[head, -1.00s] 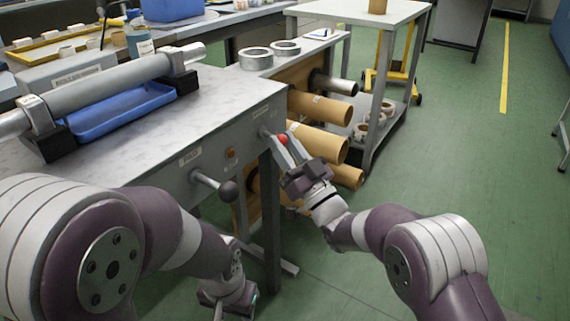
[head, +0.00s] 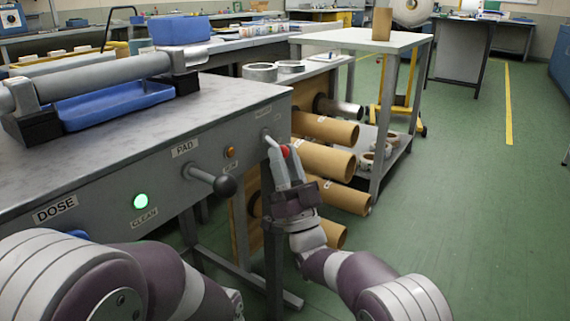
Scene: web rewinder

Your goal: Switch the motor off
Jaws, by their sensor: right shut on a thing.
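A grey lever (head: 270,140) with a red knob (head: 285,151) sticks out of the front panel of the grey machine (head: 110,185), near its right end. A small label above it is too small to read surely. My right gripper (head: 284,158) is at the lever, its two fingers shut on the red knob from the near side. The fingers hide part of the knob. My left arm fills the bottom left, and its gripper is out of the picture.
Brown cardboard tubes (head: 325,160) stick out close behind my right gripper. Green floor on the right is free.

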